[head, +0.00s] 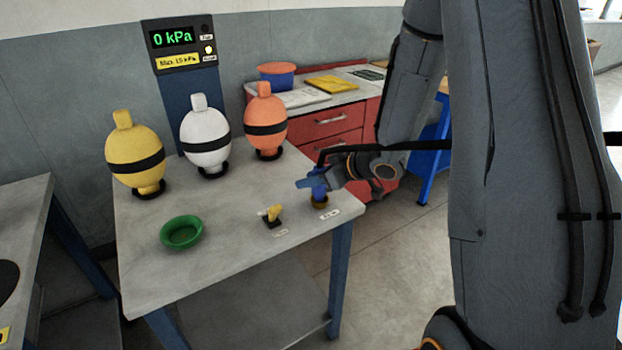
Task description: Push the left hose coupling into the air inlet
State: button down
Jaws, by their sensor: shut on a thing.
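My gripper (313,184) reaches in from the right over the table's front right corner. Its blue tip is shut, directly above a small brass-coloured round fitting (320,203), which looks like the air inlet. A black hose (415,146) runs from the right, past my arm, to the gripper. The hose coupling in the jaws is mostly hidden; I cannot tell it clearly from the blue fingers. I cannot tell whether it touches the fitting or sits in it. A small label (330,214) lies in front of the fitting.
A yellow-handled valve (272,213) stands left of the fitting. A green bowl (181,232) sits farther left on the grey table (220,250). Yellow (135,165), white (205,155) and orange (265,132) floats stand behind. The display (173,38) reads 0 kPa.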

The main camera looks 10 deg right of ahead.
jog(key=shift+f+b, duration=0.3)
jog(key=shift+f, duration=0.35)
jog(key=c, duration=1.2)
grip_release()
jog(key=shift+s+d, duration=0.1)
jog(key=v, duration=0.7)
jog(key=shift+s+d+r, duration=0.15)
jog(key=shift+r, duration=0.15)
